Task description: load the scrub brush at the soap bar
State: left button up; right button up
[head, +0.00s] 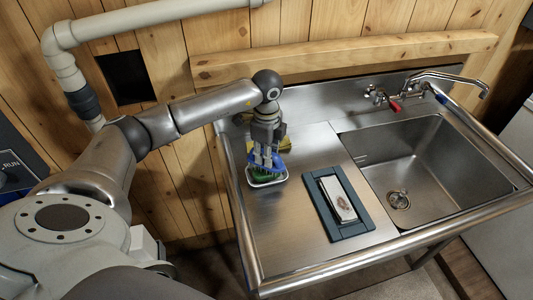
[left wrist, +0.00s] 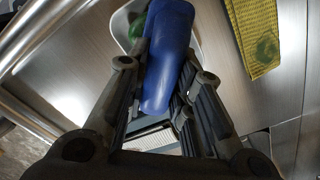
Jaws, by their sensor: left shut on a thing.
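My left gripper (head: 265,156) points down at the left part of the steel sink unit. It is shut on a blue scrub brush (head: 256,161); the blue part also shows between the fingers in the left wrist view (left wrist: 171,50). I cannot make out the bristles. A green soap bar (head: 263,178) lies in a white dish (head: 284,179) right below the brush. In the left wrist view the white dish (left wrist: 118,27) is partly hidden behind the brush. I cannot tell whether brush and soap touch. My right gripper is not in view.
A dark blue tray (head: 323,211) with a pale, brown-stained block (head: 338,197) lies on the drainboard (head: 285,235). The basin (head: 430,165) and tap (head: 450,76) are to the right. A yellow cloth or sponge (left wrist: 256,38) lies behind the dish. The drainboard front is clear.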

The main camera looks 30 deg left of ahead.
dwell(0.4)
pick_arm(q)
jog(key=shift+r+p, duration=2.6)
jog(key=shift+r, duration=0.95)
jog(key=shift+f, duration=0.1)
